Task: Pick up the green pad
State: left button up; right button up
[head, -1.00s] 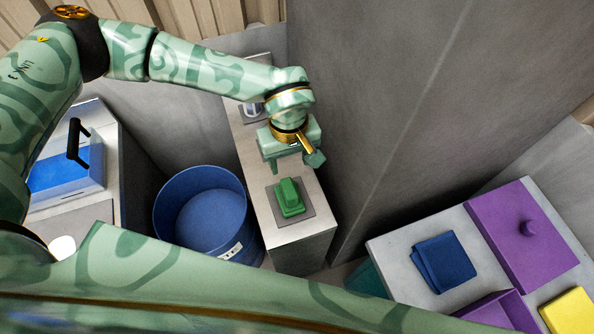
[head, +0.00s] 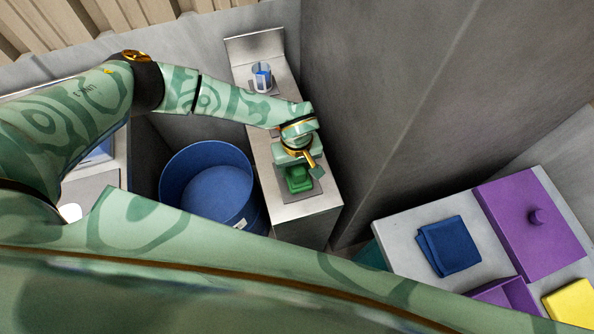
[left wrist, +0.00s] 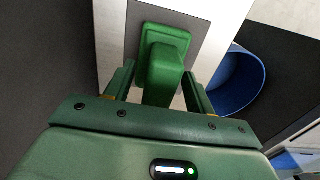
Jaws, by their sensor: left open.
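The green pad (head: 298,178) lies on a dark grey square on top of the narrow pale counter (head: 309,208). In the left wrist view the pad (left wrist: 163,60) shows a wide base with a raised grip block. My left gripper (head: 297,169) is directly over the pad and hides part of it in the head view. In the left wrist view my open left gripper (left wrist: 157,88) has its fingers on either side of the grip block, with no clear contact. My right gripper is not in view.
A blue tub (head: 205,190) stands left of the counter. A clear cup with blue inside (head: 262,78) stands at the counter's far end. A grey wall (head: 400,100) rises close on the right. A folded blue cloth (head: 449,246) and a purple box (head: 530,225) are on the right table.

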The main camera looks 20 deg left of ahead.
pick_arm(q)
jog(key=shift+w+f, duration=0.1)
jog(key=shift+f, duration=0.2)
jog(key=shift+r, duration=0.1)
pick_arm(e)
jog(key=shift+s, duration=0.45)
pick_arm(q)
jog(key=c, duration=1.1)
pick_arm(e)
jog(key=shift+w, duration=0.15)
pick_arm(q)
jog(key=shift+r, duration=0.65)
jog(key=s+a+r+p, duration=0.1)
jog(key=s+a+r, duration=0.1)
jog(key=s+r, duration=0.2)
jog(key=s+a+r+p, duration=0.1)
jog(key=s+a+r, duration=0.1)
jog(key=s+r, duration=0.1)
jog(key=s+a+r+p, duration=0.1)
jog(key=s+a+r, duration=0.1)
jog(key=s+r, duration=0.2)
jog(key=shift+s+a+r, duration=0.15)
jog(key=shift+s+r, duration=0.05)
jog(key=shift+s, duration=0.2)
jog(key=shift+s+a+r, duration=0.15)
jog(key=shift+s, duration=0.25)
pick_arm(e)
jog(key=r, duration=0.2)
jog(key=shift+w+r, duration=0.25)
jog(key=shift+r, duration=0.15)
